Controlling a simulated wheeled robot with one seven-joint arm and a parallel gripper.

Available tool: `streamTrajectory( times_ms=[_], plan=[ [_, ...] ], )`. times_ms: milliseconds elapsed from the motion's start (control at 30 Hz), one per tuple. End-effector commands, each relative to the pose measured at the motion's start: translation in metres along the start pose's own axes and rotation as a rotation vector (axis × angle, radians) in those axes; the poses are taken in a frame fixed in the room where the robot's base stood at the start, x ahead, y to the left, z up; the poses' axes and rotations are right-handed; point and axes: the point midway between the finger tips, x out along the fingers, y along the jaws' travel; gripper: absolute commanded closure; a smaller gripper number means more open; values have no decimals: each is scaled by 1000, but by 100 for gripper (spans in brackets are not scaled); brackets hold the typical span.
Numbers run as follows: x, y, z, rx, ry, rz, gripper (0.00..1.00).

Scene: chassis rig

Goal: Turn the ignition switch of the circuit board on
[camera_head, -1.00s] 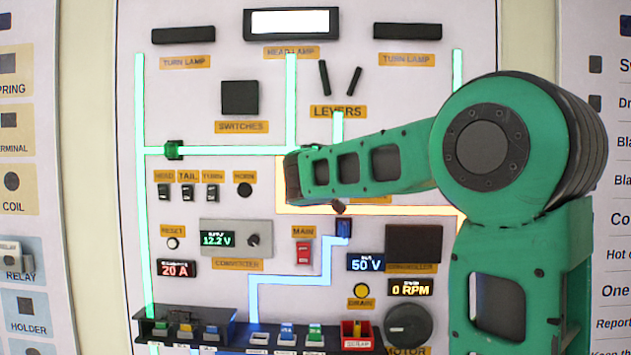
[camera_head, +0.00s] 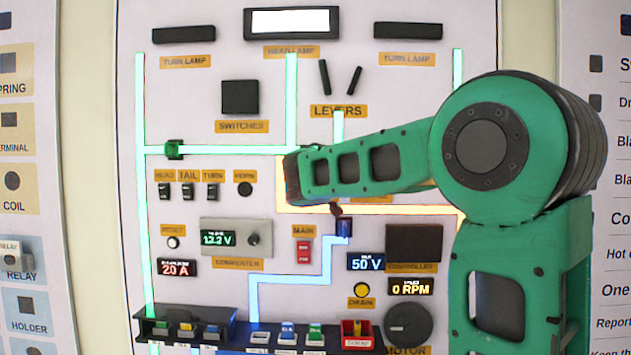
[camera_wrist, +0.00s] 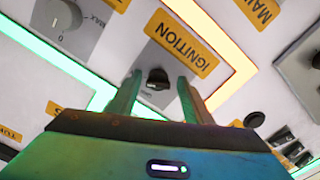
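The ignition switch (camera_wrist: 157,79) is a small black knob on a grey plate below the yellow IGNITION label (camera_wrist: 181,43) in the wrist view. My gripper (camera_wrist: 159,76) is open, with one finger on each side of the knob. Gaps show between the fingers and the knob, and I cannot tell how far the fingertips are from the board. In the head view my green arm hides the switch and most of the gripper. The circuit board (camera_head: 215,100) stands upright with lit green, orange and blue traces.
A dial (camera_wrist: 58,18) lies at upper left of the wrist view, and black rocker switches (camera_wrist: 285,140) at lower right. In the head view, a red main switch (camera_head: 303,252), a converter (camera_head: 240,236) and a fuse rack (camera_head: 190,312) lie below my arm.

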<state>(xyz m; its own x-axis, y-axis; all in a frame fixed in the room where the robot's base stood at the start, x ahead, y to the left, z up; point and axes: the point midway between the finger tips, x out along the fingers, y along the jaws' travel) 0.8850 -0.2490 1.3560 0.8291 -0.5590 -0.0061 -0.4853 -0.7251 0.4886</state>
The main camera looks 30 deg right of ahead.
Motion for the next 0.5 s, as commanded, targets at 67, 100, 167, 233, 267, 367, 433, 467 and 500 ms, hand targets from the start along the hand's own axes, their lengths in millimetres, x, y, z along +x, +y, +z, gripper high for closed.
streamTrajectory(
  times_ms=[67,100,167,233,267,367,433,467,500],
  plan=[
    [0,1,-1,0,1,1,54],
    [0,1,-1,1,2,1,54],
    [-1,1,-1,1,2,2,54],
    [-5,1,-2,1,3,1,54],
    [-8,1,-2,2,4,0,54],
    [-22,0,-2,2,5,-1,54],
    [-34,1,-2,2,4,0,54],
    [-40,0,-2,2,4,-1,54],
    [-48,1,-1,2,4,-1,54]
  ],
)
